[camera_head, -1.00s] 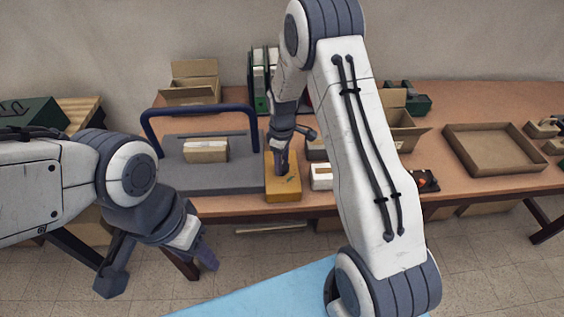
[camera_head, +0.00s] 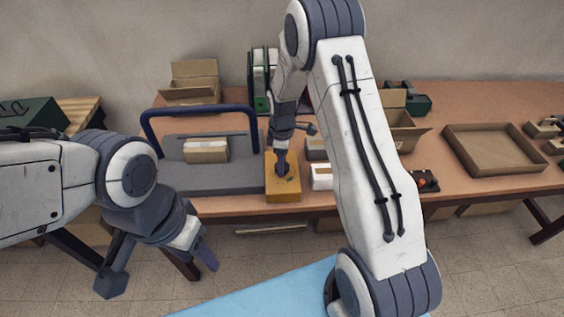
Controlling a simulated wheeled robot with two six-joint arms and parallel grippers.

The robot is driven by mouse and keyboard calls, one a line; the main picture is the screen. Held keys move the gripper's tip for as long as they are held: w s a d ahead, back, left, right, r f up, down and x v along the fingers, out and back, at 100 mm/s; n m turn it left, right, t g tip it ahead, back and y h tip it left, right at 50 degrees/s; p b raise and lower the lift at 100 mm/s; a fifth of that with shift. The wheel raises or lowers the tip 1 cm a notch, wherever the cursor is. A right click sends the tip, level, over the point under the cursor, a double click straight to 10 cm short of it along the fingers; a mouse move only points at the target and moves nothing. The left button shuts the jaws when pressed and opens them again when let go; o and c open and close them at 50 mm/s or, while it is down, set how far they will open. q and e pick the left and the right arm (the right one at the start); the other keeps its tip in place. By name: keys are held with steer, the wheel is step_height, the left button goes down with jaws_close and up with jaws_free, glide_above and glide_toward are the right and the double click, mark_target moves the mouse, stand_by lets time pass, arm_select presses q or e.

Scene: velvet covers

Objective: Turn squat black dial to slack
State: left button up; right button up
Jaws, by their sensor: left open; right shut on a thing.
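A yellow-orange box (camera_head: 283,193) sits at the front edge of the brown table, beside a grey machine with a blue arched bar. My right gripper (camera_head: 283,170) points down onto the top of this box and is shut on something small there. The squat black dial is not clearly visible, as the gripper's dark fingers cover that spot. My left gripper (camera_head: 160,272) is open and empty, hanging low in front of the table at the left.
The grey machine (camera_head: 225,180) with its blue bar (camera_head: 200,110) carries a small carton (camera_head: 206,151). A white box (camera_head: 321,177) stands right of the yellow box. An open cardboard tray (camera_head: 492,168) lies further right. My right arm hides the table's middle.

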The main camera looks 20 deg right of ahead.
steer(key=o, duration=1.4)
steer(key=shift+w, duration=0.1)
step_height(320, 180, up, 11)
steer(key=shift+f+b, duration=0.2)
steer(key=shift+b, duration=0.6)
steer(key=s+a+r+m, duration=0.1)
steer(key=s+a+r, duration=0.2)
steer(key=s+a, duration=0.4)
steer(key=s+a+r+m, duration=0.1)
steer(key=s+a+r, duration=0.3)
steer(key=s+a, duration=0.2)
steer(key=s+a+m, duration=0.1)
steer(key=s, duration=0.4)
steer(key=s+a+m, duration=0.1)
steer(key=s, duration=0.5)
steer(key=s+a+m+y, duration=0.1)
steer(key=s, duration=0.5)
steer(key=shift+r+m, duration=0.25)
steer(key=shift+m, duration=0.05)
